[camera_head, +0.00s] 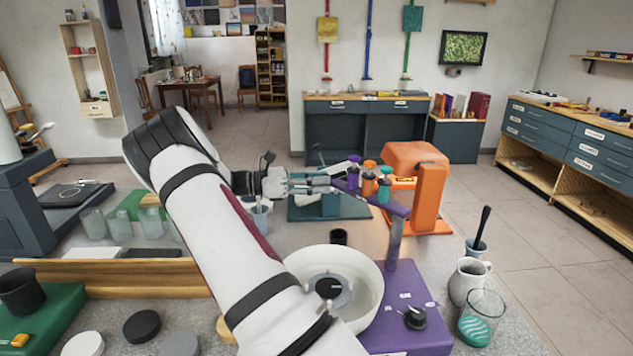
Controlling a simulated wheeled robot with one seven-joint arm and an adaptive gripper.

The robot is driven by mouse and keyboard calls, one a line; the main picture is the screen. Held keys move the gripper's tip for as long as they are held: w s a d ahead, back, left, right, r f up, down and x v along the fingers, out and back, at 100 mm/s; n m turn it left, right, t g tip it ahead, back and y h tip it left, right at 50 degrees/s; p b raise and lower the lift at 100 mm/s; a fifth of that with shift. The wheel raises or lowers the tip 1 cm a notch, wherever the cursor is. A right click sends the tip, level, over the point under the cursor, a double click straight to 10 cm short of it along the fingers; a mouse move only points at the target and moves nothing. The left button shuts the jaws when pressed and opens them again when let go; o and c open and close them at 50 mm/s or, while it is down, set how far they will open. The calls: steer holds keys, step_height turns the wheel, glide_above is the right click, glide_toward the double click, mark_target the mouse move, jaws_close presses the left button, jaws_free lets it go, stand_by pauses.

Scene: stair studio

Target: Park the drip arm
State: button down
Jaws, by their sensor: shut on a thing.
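The drip arm (392,207) is a purple beam on an upright post. The post rises from a purple base (405,290) with a black knob and a white bowl (370,268). Small purple, orange and green bottles (369,182) stand along the beam. My gripper (338,182) reaches in from the left and is shut at the beam's far left end, by the purple bottle. The exact contact is small and partly hidden. The beam points away from the bowl, toward the back left. My arm covers the bowl's left side.
An orange machine (432,190) stands close behind the beam on the right. A small black cup (338,237) is behind the bowl.

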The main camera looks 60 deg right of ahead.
steer(key=c, duration=1.4)
jaws_free()
steer(key=shift+s, duration=0.6)
steer(key=shift+c, duration=0.2)
steer(key=shift+w, duration=0.1)
steer(key=v, duration=1.2)
steer(key=shift+w, duration=0.15)
